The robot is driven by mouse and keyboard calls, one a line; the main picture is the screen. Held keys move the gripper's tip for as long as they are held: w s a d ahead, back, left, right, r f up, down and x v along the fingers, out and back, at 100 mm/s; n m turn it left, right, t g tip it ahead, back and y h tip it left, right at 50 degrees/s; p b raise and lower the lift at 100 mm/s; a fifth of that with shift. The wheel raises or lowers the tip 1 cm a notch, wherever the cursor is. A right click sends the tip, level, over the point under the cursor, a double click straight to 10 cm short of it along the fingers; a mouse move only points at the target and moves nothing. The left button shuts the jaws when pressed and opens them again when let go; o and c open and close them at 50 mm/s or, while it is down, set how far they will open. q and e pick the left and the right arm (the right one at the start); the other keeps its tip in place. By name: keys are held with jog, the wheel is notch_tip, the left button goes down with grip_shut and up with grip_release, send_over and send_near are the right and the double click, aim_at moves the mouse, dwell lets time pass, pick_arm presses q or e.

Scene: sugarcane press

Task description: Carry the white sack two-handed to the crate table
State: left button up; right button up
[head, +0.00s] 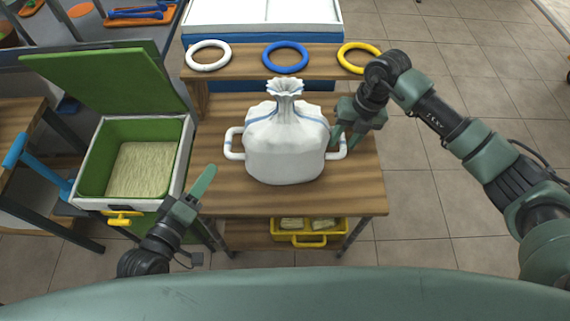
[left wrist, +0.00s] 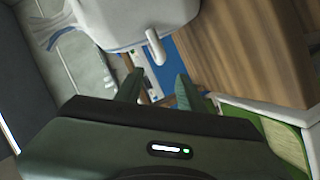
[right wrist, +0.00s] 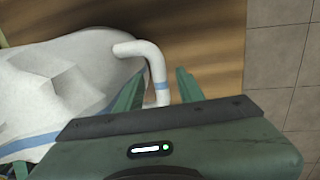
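The white sack (head: 286,145), tied at the neck and with a blue stripe, stands upright on the wooden table (head: 340,195). It has a white loop handle on each side. My right gripper (head: 346,138) is at its right handle (right wrist: 157,75); in the right wrist view its open fingers stand either side of the handle, with no clear grip. My left gripper (head: 203,184) is open and empty, in front and to the left of the sack. In the left wrist view, the left handle (left wrist: 155,46) lies ahead of its fingertips, apart from them.
A raised shelf behind the sack carries a white ring (head: 208,56), a blue ring (head: 285,57) and a yellow ring (head: 359,57). A green-lined bin (head: 187,150) with an open lid stands left, close to my left gripper. A yellow crate (head: 308,240) sits below the tabletop. Floor at right is clear.

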notch_tip(320, 180, up, 8)
jog(key=d, duration=0.1)
jog(key=shift+d+f, duration=0.2)
jog(key=shift+d, duration=0.05)
